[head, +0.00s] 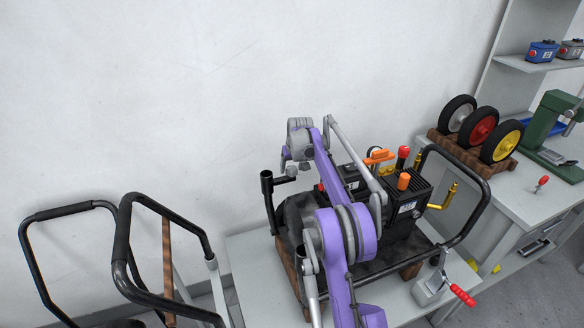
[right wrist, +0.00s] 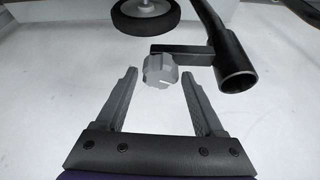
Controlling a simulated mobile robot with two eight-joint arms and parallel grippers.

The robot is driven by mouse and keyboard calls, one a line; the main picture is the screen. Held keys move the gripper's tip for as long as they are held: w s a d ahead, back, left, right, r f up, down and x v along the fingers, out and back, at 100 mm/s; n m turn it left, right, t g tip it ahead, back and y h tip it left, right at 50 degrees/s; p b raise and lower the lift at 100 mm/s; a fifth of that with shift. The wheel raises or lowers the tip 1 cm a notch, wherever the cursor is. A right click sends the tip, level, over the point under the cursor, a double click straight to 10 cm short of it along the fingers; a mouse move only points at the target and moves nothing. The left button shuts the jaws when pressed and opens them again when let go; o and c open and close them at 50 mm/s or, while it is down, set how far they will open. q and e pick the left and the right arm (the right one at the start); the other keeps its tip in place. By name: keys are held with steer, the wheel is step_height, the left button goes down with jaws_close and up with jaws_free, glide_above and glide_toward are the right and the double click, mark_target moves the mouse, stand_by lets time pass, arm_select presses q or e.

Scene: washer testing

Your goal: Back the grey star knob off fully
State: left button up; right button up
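The grey star knob (right wrist: 159,68) shows in the right wrist view, at the end of a flat dark bracket (right wrist: 180,48) beside an open black tube (right wrist: 237,76). The same tube stands upright at the left of the machine frame in the head view (head: 267,182). My right gripper (right wrist: 159,74) is open, with one finger on each side of the knob near the fingertips. A gap shows between each finger and the knob, so I see no grip. Whether the knob's thread is still engaged cannot be seen. My left gripper is not in view.
The black tubular frame (head: 478,215) carries a black engine with orange and red caps. Loose black handles (head: 165,205) stand at the left. Wheels on a wooden rack (head: 480,130) and a green press (head: 550,125) are at the right. The wall behind is bare.

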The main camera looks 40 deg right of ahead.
jaws_close()
steer(key=n+y+p, duration=0.1)
steer(key=n, duration=0.1)
steer(key=shift+d+r+n, duration=0.1)
steer(key=shift+n, duration=0.2)
steer(key=shift+n+y+p, duration=0.3)
steer(key=shift+n+y, duration=0.1)
steer(key=shift+n, duration=0.6)
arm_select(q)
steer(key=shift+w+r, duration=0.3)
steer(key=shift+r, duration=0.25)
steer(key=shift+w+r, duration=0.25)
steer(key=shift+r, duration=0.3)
arm_select(e)
steer(key=shift+o, duration=1.5)
jaws_free()
steer(key=shift+s, duration=0.1)
steer(key=v, duration=1)
steer(key=shift+s+r, duration=0.2)
steer(key=shift+r, duration=0.05)
